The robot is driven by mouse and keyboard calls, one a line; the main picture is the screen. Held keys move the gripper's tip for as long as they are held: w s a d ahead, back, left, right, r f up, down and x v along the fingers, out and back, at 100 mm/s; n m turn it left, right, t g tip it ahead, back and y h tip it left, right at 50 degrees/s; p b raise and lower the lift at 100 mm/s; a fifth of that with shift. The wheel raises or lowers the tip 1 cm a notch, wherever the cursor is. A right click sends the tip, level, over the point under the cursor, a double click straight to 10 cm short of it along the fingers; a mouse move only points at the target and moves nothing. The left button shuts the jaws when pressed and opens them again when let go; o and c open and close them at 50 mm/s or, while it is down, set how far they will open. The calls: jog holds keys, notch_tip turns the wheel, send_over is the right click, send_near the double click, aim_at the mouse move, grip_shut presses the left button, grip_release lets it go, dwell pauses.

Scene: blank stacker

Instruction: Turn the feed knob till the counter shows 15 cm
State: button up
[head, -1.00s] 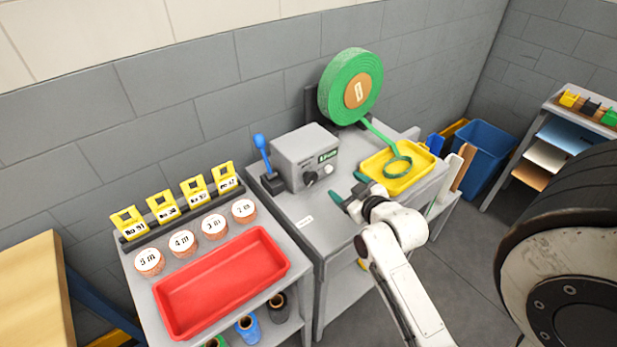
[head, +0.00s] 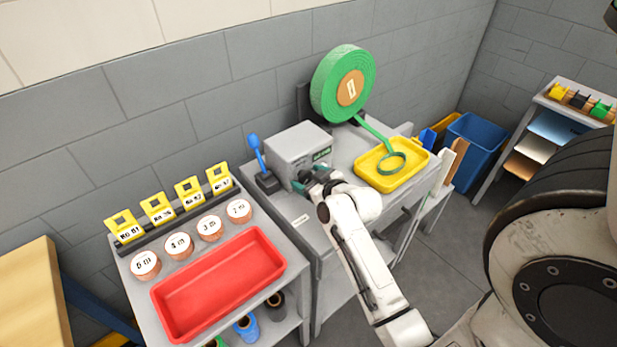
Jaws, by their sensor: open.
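The grey feeder box (head: 299,149) stands on the grey bench with its small green-lit counter (head: 321,155) on the front face. The counter is too small and partly covered to read. My gripper (head: 309,180) is right at the front of the box, where the feed knob sits. The knob is hidden behind the gripper, so I cannot tell whether the fingers touch it. The gripper's jaws are open. A green strip (head: 372,127) runs from the large green roll (head: 341,85) down to a loop in the yellow tray (head: 417,166).
A blue-handled lever (head: 256,150) stands left of the box. The left cart carries a red tray (head: 218,282), several round labelled pieces and yellow tags (head: 156,208). A blue bin (head: 472,142) stands at the right. The bench front near the white label is clear.

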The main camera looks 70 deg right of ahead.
jog(key=shift+w+d+f, duration=0.1)
jog(key=shift+w, duration=0.1)
jog(key=c, duration=1)
jog(key=m+y, duration=0.1)
jog(key=m+t, duration=0.1)
jog(key=m, duration=0.1)
jog(key=shift+s+d+y+b, duration=0.15)
jog(key=shift+y+b, duration=0.2)
jog(key=shift+y, duration=0.05)
jog(key=shift+c, duration=0.2)
jog(key=o, duration=1)
jog(key=shift+o, duration=0.2)
